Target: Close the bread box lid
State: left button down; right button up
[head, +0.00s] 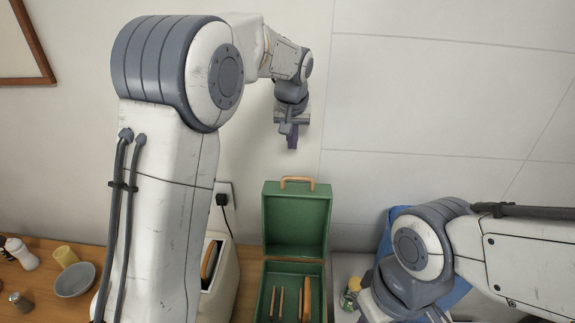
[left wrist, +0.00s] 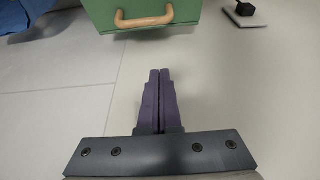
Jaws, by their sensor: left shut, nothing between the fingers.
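The green bread box (head: 259,297) stands on the counter at the bottom middle of the head view. Its lid (head: 296,222) stands open, raised upright at the back, with a wooden handle (head: 297,181) at its top edge. The lid also shows in the left wrist view (left wrist: 105,15), with its handle (left wrist: 144,21). My left gripper (head: 292,140) is shut and empty, above the lid and apart from it. Its purple fingers (left wrist: 160,75) lie together in the left wrist view, pointing toward the handle. My right arm comes in at the lower right; its gripper is out of view.
Several tan, stick-like items lie inside the box. A cream toaster (head: 225,285) with a brown slice stands left of the box, below a wall plug (head: 223,199). A grey bowl (head: 75,280) and yellow cup (head: 65,256) are farther left. A small jar (head: 350,292) stands to the right.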

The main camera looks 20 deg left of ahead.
aim_at(292, 158)
pick_arm(q)
jog(key=p+x, duration=0.2)
jog(key=x, duration=0.5)
jog(key=shift+f, duration=0.15)
jog(key=shift+s+f+p, duration=0.2)
jog(key=shift+s+p, duration=0.05)
jog(key=shift+p, duration=0.3)
jog(key=shift+s+d+p, duration=0.25)
jog(key=shift+s+p, duration=0.15)
jog(key=shift+s, duration=0.75)
jog(key=shift+s+d+f, duration=0.1)
jog(key=shift+s, duration=0.45)
